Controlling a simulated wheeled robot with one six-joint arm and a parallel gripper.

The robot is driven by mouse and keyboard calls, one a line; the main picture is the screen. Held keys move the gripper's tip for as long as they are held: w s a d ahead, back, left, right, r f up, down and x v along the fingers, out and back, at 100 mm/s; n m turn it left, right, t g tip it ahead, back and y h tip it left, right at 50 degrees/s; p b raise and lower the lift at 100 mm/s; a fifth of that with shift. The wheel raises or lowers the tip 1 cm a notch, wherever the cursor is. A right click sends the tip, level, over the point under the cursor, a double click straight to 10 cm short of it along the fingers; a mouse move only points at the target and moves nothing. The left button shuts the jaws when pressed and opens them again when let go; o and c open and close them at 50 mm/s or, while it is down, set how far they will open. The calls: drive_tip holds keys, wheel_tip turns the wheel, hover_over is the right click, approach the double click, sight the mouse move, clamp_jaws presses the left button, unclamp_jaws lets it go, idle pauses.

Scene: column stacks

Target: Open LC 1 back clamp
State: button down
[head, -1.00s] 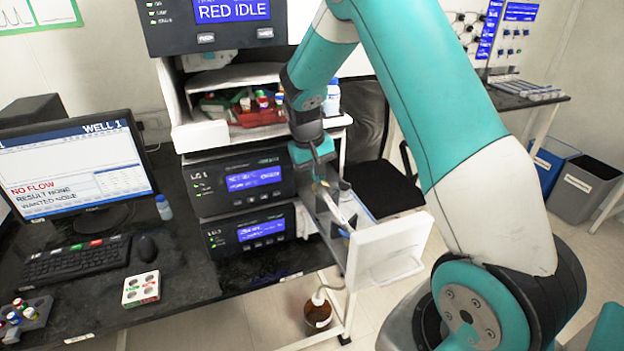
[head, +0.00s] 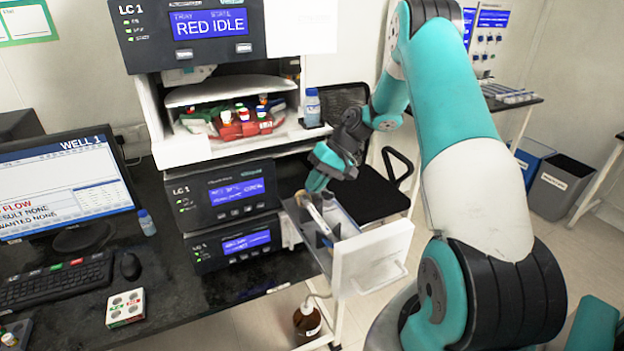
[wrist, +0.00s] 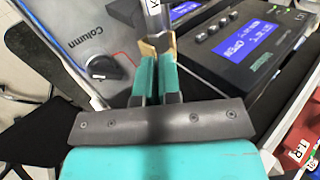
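The pulled-out LC 1 drawer (head: 345,232) has a white front and holds a slim pale column (head: 318,214) lying along it. A tan piece (head: 303,198), seemingly the back clamp, sits at the column's inner end. My gripper (head: 315,186) is low over the back of the drawer, just right of this piece. In the wrist view my teal fingers (wrist: 156,80) are close together with a thin gap and nothing clearly between them. The tan piece (wrist: 157,46) is right at their tips, around the metal column (wrist: 154,17); I cannot tell whether they touch.
Stacked LC 1 units (head: 222,196) stand left of the drawer. Above is a shelf with a red rack (head: 245,127) of vials and a bottle (head: 312,108). A black chair (head: 385,190) stands behind; a brown bottle (head: 308,318) is below the drawer.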

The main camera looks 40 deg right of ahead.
drive_tip(key=shift+d+f+y, duration=0.15)
drive_tip(key=shift+d+y, duration=0.15)
drive_tip(key=shift+y, duration=0.3)
drive_tip(key=c, duration=1.3)
unclamp_jaws()
drive_tip(key=shift+f, duration=0.1)
drive_tip(key=p+v, duration=0.1)
drive_tip(key=v, duration=0.4)
drive_tip(key=p+v, duration=0.2)
drive_tip(key=v, duration=0.4)
drive_tip(key=p+v, duration=0.1)
drive_tip(key=v, duration=0.5)
drive_tip(key=shift+s+d+p, duration=0.25)
drive_tip(key=shift+s+p, duration=0.05)
drive_tip(key=shift+s, duration=0.05)
